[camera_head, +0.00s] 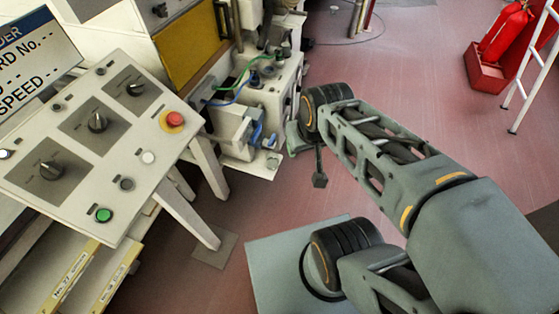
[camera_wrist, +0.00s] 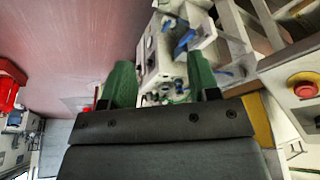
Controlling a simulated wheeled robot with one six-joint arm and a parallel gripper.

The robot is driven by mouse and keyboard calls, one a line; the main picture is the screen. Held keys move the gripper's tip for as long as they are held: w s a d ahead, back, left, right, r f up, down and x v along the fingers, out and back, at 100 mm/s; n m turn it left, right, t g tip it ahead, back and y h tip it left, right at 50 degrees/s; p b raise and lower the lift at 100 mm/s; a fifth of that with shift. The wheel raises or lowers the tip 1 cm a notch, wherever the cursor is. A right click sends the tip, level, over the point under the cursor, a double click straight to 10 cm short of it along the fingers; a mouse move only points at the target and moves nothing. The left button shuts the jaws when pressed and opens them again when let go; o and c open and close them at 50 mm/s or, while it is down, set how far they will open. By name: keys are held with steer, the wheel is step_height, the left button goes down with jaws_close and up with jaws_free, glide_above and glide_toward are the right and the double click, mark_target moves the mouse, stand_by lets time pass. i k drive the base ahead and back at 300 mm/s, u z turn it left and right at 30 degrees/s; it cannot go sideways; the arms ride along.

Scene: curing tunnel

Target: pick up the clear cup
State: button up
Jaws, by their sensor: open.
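I cannot make out a clear cup in either view. My gripper (camera_wrist: 160,75) shows in the wrist view as two green fingers standing well apart, with nothing held between them. Past the fingers I see the pale machine and the reddish floor. In the head view my arm reaches up and to the left, and its far end is beside the machine, over the floor; the fingers are mostly hidden there.
A slanted control panel (camera_head: 75,150) with knobs and a red button (camera_head: 172,121) stands at left. The white machine (camera_head: 262,105) with tubes is behind it. A red extinguisher (camera_head: 505,35) and a white ladder (camera_head: 530,75) stand at upper right. Floor between is clear.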

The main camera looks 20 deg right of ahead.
mark_target(271, 156)
steer(key=z, duration=1.5)
steer(key=i, duration=1.3)
steer(key=u, duration=4.5)
